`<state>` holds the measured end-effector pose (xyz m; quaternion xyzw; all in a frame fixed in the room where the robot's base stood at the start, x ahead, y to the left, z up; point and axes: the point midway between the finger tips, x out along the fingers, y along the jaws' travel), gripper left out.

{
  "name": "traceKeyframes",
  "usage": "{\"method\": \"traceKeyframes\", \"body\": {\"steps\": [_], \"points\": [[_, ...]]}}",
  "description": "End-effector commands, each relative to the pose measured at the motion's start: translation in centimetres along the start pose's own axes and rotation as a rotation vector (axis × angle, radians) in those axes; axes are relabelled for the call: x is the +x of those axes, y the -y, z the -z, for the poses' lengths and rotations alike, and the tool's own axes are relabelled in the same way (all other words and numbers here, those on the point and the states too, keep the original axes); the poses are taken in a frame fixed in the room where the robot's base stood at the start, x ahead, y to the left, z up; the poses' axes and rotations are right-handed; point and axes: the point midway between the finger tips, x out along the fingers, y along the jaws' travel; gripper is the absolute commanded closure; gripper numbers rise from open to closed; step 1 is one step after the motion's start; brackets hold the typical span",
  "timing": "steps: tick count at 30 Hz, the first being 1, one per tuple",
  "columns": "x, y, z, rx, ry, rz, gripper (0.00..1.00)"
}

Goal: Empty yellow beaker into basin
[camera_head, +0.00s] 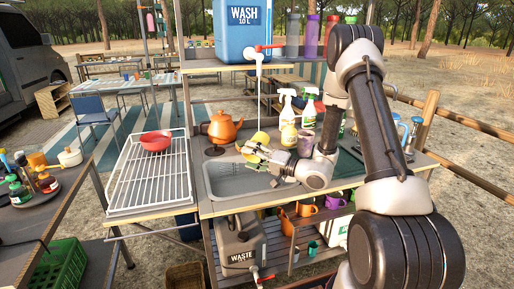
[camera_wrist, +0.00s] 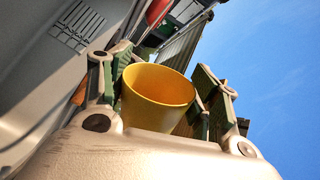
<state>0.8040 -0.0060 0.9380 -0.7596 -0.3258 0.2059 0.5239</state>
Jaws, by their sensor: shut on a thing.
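The yellow beaker (camera_wrist: 158,92) sits between the two fingers of my gripper (camera_wrist: 165,88) in the wrist view. Its round mouth faces the camera, and I see only plain yellow inner wall; its lower part is hidden. In the head view my gripper (camera_head: 257,153) is shut on the beaker (camera_head: 260,138) above the back right part of the grey basin (camera_head: 228,180). My fingers partly cover the beaker there, so its exact tilt is hard to tell. The wrist picture is strongly rolled, with sky on the right. No stream shows from the beaker.
An orange kettle (camera_head: 222,128) stands behind the basin, left of my gripper. Spray bottles (camera_head: 287,108) and a grey-purple cup (camera_head: 306,143) stand close behind and right. The blue wash tank's tap (camera_head: 260,53) hangs above. A white rack (camera_head: 150,185) with a red bowl (camera_head: 156,140) lies left.

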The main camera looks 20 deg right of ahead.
Motion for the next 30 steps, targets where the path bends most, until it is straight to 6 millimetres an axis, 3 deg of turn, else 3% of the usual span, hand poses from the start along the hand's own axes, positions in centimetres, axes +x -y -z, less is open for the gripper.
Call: {"method": "traceKeyframes", "body": {"steps": [5, 30], "points": [[0.0, 0.5, 0.2, 0.165, -0.005, -0.001, 0.60], [0.1, 4.2, 1.7, 1.728, -0.049, -0.012, 0.60]]}}
